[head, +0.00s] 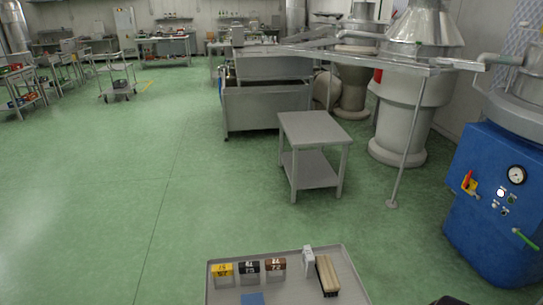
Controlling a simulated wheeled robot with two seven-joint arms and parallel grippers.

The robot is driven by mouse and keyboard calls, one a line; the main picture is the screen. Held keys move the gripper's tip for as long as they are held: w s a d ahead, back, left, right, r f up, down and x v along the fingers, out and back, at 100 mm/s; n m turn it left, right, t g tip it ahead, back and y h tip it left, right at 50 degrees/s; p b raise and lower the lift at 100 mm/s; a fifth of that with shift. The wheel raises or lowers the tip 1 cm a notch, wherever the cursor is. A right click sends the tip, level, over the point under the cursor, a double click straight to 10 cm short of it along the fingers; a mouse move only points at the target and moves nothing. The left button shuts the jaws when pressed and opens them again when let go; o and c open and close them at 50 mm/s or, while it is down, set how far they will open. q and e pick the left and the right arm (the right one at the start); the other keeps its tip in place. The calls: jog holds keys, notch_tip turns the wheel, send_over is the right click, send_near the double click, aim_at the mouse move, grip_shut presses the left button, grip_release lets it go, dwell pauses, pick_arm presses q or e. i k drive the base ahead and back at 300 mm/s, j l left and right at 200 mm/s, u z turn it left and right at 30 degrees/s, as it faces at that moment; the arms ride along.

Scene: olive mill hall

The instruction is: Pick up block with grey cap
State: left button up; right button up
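A grey tray (350,271) with a raised rim is at the bottom of the head view, cut off by the lower edge. Along its far side stand small blocks with a yellow cap (222,268), a black cap (249,267) and a brown cap (275,264), each with pale markings. To their right stands a narrow light grey to white piece (308,261). I cannot tell whether this is the block with the grey cap. Neither of my grippers can be made out in the head view.
A tan and black brush-like piece (327,276) and a blue piece (252,299) are also in the tray. A grey table (314,127) stands beyond it, and a blue machine (497,215) at right.

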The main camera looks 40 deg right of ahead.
aim_at(308, 259)
jog(key=z, duration=1.55)
